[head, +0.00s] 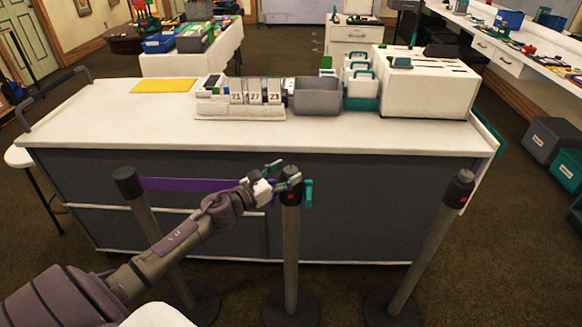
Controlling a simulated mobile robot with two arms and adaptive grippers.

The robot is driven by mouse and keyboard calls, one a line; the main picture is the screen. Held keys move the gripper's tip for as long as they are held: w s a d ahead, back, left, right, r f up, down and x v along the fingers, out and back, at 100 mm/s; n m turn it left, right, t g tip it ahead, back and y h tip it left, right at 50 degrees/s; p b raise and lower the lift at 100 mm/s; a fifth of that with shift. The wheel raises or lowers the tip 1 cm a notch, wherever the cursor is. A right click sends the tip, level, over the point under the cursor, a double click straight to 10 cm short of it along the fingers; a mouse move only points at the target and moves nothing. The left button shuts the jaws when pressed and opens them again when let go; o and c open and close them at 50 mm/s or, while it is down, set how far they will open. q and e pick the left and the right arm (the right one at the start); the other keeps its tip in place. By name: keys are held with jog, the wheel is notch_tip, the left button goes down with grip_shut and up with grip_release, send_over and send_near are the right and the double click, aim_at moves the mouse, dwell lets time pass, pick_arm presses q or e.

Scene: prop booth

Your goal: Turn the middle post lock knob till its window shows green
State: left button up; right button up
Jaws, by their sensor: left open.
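The middle post (290,245) stands upright in front of the counter, between two similar posts. Its dark head (291,197) has a small reddish patch that looks like its window, too small to read surely. My left gripper (290,180) is open at the top of this head, with teal parts showing behind and to the right of it. The gripper covers most of the lock knob, and I cannot tell whether it touches it. My right gripper is out of view.
A purple belt (190,185) runs from the left post (128,182) toward the middle post. The right post (430,235) shows a red window. The white counter (100,130) behind holds a grey bin (318,97) and a white slotted box (428,90).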

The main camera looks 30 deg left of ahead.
pick_arm(q)
jog(key=shift+x, duration=0.8)
jog(key=shift+w, duration=0.15)
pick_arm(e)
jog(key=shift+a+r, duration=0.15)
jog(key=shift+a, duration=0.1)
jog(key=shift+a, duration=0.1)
pick_arm(q)
jog(key=c, duration=1.2)
jog(key=shift+o, duration=0.2)
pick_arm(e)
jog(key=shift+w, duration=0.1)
